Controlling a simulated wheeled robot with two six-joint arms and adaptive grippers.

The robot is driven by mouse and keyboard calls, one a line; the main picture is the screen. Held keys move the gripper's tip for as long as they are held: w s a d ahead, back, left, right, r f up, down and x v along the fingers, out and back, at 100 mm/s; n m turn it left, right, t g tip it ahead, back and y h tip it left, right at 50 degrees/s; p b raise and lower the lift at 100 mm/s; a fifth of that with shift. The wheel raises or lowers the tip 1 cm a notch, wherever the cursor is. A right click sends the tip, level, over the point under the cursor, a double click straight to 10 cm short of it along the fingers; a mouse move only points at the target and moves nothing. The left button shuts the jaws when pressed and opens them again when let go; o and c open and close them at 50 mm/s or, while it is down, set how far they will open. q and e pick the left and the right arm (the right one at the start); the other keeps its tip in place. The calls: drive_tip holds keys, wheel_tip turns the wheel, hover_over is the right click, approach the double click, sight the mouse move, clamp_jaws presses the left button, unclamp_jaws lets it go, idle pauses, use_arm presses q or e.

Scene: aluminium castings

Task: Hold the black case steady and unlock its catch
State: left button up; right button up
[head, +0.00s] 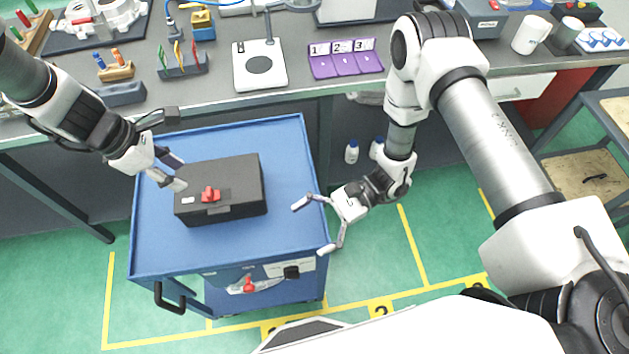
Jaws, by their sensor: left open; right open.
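The black case (238,175) lies closed on the blue cart top (285,150). Its red catch (209,195) is on the front part of the case, beside a small light label. My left gripper (180,173) is open at the left end of the case, with its fingers close to the upper left edge; I cannot tell whether they touch it. My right gripper (312,228) is open and empty, to the right of the case near the cart's right edge, apart from the case.
A workbench (215,94) runs behind the cart with a purple numbered tray (345,66), a white plate stand (259,66) and several tools. The cart front has a red knob (248,286) and a black handle (169,300). Bare cart top surrounds the case.

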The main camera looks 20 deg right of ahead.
drive_tip(key=w+t+y, duration=0.1)
drive_tip(key=w, duration=0.2)
drive_tip(key=w+r+m+t, duration=0.1)
drive_tip(key=w+t, duration=0.1)
drive_tip(key=w, duration=0.1)
drive_tip(key=w+r+m+t+y, duration=0.1)
drive_tip(key=w+t, duration=0.1)
drive_tip(key=w, duration=0.1)
drive_tip(key=shift+w+d+y, duration=0.15)
drive_tip(key=shift+w+y, duration=0.1)
drive_tip(key=shift+y, duration=0.05)
drive_tip(key=shift+w+d+f+m+t, duration=0.2)
drive_tip(key=shift+w+t, duration=0.2)
drive_tip(key=shift+w, duration=0.2)
drive_tip(key=shift+w+d+f+m+t, duration=0.15)
drive_tip(key=shift+w+t, duration=0.25)
drive_tip(key=shift+w, duration=0.2)
drive_tip(key=shift+s+d+f, duration=0.1)
drive_tip(key=shift+s+f, duration=0.2)
drive_tip(key=shift+f, duration=0.25)
drive_tip(key=shift+a+f, duration=0.1)
drive_tip(key=shift+a, duration=0.2)
drive_tip(key=a, duration=0.7)
drive_tip(key=shift+w, duration=0.4)
clamp_jaws()
drive_tip(key=c, duration=1.4)
unclamp_jaws()
